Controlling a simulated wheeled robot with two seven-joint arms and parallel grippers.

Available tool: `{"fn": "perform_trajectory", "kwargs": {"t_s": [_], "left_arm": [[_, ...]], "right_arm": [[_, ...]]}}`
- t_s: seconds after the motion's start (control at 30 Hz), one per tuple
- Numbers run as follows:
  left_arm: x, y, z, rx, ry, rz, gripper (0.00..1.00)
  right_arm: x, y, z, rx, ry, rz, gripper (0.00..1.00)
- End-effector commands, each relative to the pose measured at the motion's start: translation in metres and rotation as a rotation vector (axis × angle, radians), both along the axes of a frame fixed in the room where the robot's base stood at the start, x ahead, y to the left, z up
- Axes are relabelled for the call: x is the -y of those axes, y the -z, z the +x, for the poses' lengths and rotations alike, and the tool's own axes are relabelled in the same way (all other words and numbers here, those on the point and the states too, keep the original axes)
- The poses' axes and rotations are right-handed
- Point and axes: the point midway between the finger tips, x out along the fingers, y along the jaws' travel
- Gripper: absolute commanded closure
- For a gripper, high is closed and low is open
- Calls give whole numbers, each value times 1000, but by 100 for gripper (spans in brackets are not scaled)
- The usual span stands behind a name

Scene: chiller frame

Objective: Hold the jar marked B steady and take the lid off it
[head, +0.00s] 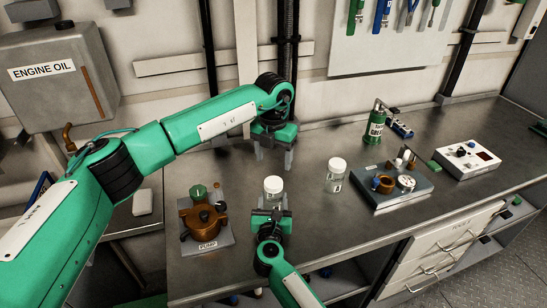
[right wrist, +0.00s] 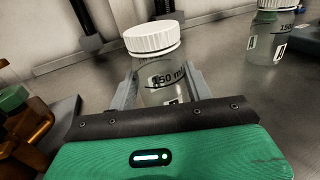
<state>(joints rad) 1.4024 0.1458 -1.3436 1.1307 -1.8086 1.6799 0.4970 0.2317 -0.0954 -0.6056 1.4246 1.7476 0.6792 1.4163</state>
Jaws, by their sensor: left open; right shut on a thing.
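A clear jar with a white ribbed lid (right wrist: 152,40) stands upright between the fingers of my right gripper (right wrist: 161,86), which is shut on its body. The jar shows a "150 ml" mark; its letter label is mostly hidden. In the head view the same jar (head: 273,190) stands on the bench. A second similar lidded jar (head: 335,176) stands apart to its right, also in the right wrist view (right wrist: 268,38). My left gripper (head: 274,153) is open and empty, pointing down, behind and above the held jar.
A brown pump (head: 203,220) with a green cap sits close left of the held jar. To the right are a grey fixture block (head: 400,192), a green canister (head: 374,132) and a white control box (head: 466,158). The bench's front edge is close.

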Motion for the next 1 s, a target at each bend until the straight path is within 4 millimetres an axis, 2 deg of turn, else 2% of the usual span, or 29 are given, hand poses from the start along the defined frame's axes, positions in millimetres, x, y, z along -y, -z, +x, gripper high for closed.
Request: {"fn": "perform_trajectory", "kwargs": {"t_s": [1.0], "left_arm": [[0, 0, 0, 1, 1624, 1, 33]], "right_arm": [[0, 0, 0, 0, 0, 0, 100]]}}
